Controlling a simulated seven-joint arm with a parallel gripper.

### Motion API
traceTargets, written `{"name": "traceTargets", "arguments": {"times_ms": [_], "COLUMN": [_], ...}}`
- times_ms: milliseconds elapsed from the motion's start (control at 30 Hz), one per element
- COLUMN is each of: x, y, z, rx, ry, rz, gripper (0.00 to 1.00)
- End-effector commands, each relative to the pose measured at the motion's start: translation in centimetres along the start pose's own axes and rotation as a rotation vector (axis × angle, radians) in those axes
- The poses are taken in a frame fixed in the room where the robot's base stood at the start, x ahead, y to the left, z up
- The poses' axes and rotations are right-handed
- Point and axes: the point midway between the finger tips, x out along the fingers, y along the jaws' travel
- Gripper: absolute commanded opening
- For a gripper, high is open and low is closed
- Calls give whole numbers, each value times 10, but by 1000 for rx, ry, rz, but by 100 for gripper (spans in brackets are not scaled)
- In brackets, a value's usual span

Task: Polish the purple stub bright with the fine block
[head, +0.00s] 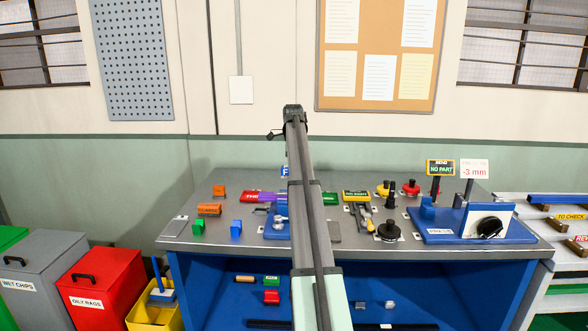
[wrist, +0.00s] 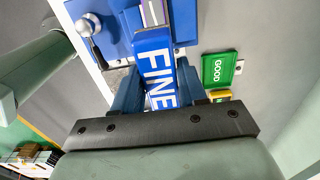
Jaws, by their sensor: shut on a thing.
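The blue fine block (wrist: 153,68), with white FINE lettering, is between my gripper's fingers (wrist: 155,88) in the wrist view. My gripper is shut on it. Just beyond the block's far end shows the purple stub (wrist: 152,12), with purple and pale silvery stripes. It lies by a blue fixture (wrist: 112,42) with a silver knob. The block's end meets or overlaps the stub in this view; I cannot tell whether they touch. In the head view my arm hides the gripper and most of the spot around the fixture.
A green GOOD plate (wrist: 219,69) lies right of the block. On the bench (head: 350,236) stand orange blocks (head: 209,209), a green block (head: 198,227), black knobbed pieces (head: 389,231) and a blue gauge (head: 470,223) at right. A red bin (head: 101,285) stands at the left.

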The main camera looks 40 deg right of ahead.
Motion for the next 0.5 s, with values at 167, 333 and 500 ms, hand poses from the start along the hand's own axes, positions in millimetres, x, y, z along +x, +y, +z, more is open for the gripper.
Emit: {"name": "traceTargets", "arguments": {"times_ms": [167, 333, 500], "x": [15, 30, 46], "y": [1, 1, 1], "z": [0, 0, 0], "rx": [-1, -1, -1], "ry": [0, 0, 0], "rz": [1, 0, 1], "gripper": [17, 17, 17]}}
